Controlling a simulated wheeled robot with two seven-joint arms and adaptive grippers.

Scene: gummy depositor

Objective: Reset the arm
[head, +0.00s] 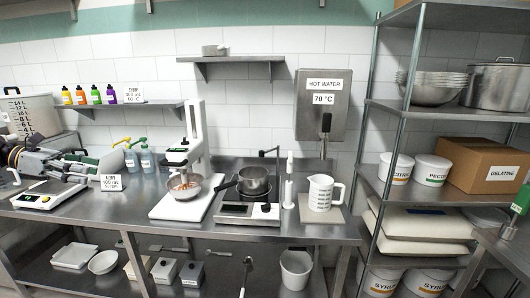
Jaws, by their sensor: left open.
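My left arm comes in low from the left edge, over the left end of the steel counter (225,231). My left gripper (95,165) is at its end, open, with nothing visible between its fingers. It appears above and behind a small white scale (42,197) and close to a small sign (111,183); contact cannot be told. The white stand mixer (195,140) with a steel bowl (184,187) stands to its right, apart from it.
A saucepan (254,180) sits on a hot plate (248,213), with a white measuring jug (321,193) to its right. Pump bottles (147,158) stand behind the gripper. A clear bucket (31,117) is back left. A shelving rack (404,85) stands right.

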